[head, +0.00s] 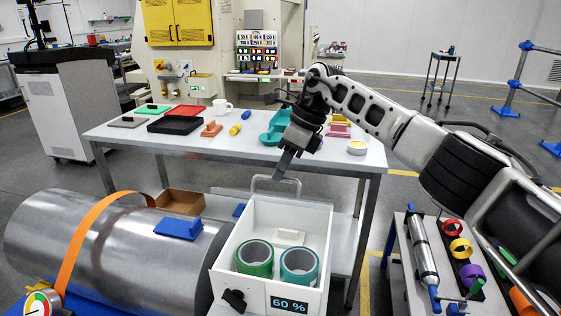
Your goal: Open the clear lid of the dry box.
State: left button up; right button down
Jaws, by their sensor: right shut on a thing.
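The dry box (319,220) is a white open-looking box at the bottom centre, with a "60 %" display (289,305) on its front. Inside stand a green roll (256,270) and a teal roll (300,278). My left gripper is not in view.
A large metal cylinder (110,245) with an orange strap lies left of the box. The workbench (350,165) behind holds trays, a white mug (222,107) and small parts. A cart (405,290) with a syringe-like tube and coloured rings stands at right.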

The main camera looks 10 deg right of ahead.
jog(key=shift+w+d+f+p, duration=0.1)
jog(key=shift+w+d+p, duration=0.25)
jog(key=shift+w+d, duration=0.2)
jog(key=shift+d, duration=0.05)
jog(key=c, duration=1.6)
grip_release()
jog(key=shift+f, duration=0.1)
jog(key=shift+o, duration=0.5)
jog(key=shift+w+f, duration=0.2)
jog(key=shift+w, duration=0.15)
jog(key=shift+r, duration=0.2)
jog(key=shift+s+a+r, duration=0.1)
jog(key=shift+a, duration=0.1)
jog(key=shift+r, duration=0.1)
